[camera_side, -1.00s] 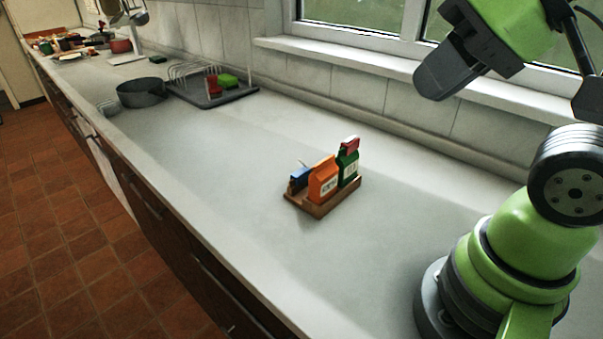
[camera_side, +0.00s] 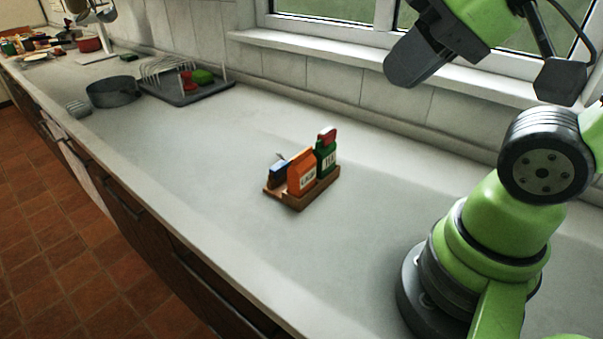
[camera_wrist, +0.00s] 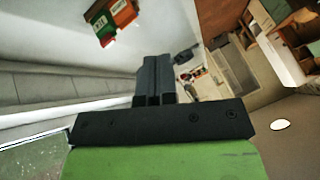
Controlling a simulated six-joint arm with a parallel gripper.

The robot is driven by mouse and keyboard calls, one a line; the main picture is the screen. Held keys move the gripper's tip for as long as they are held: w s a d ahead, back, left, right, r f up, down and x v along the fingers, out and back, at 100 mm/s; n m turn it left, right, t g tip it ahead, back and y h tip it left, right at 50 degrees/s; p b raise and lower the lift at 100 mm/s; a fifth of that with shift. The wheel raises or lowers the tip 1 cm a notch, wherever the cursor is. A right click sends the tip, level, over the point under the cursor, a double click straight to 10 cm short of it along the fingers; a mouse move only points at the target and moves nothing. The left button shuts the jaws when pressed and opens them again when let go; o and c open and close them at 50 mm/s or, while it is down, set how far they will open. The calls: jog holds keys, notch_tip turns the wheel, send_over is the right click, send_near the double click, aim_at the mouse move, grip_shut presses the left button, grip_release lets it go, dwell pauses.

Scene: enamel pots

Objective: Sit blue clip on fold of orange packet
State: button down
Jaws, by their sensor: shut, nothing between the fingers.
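The orange packet (camera_side: 301,174) stands upright in a small wooden tray (camera_side: 318,195) on the counter in the side view. A blue item (camera_side: 279,172) stands on its left, partly hidden; I cannot tell whether a blue clip is on it. The green packet (camera_side: 326,157) stands on its right with a red clip (camera_side: 327,135) on top. No clip shows clearly on the orange packet's fold. My gripper (camera_wrist: 154,62) is shut and empty in the wrist view, well apart from the packets. The green packet (camera_wrist: 124,14) and orange packet (camera_wrist: 106,36) show there at the upper left.
A grey pan (camera_side: 113,92) and a dark drying rack (camera_side: 190,97) with red and green items stand farther along the counter. A tiled wall and window sill (camera_side: 320,60) run along the back. The counter around the tray is clear.

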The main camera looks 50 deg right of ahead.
jog(key=c, duration=0.9)
grip_release()
jog(key=shift+w, duration=0.1)
jog(key=n+g+h, duration=0.3)
jog(key=n+g, duration=0.4)
jog(key=n, duration=1.5)
send_over(280, 164)
jog(key=f, duration=1.4)
jog(key=a+f, duration=0.1)
jog(key=f, duration=0.6)
jog(key=shift+s+f, duration=0.1)
jog(key=shift+s, duration=0.2)
jog(key=shift+w+d+f, duration=0.1)
jog(key=shift+d+f, duration=0.05)
jog(key=shift+f, duration=0.8)
jog(key=shift+w+d+f, duration=0.1)
jog(key=shift+d+f, duration=0.05)
jog(key=shift+f, duration=0.85)
jog(key=shift+w+d+f, duration=0.1)
jog(key=shift+d+f, duration=0.05)
jog(key=shift+f, duration=0.8)
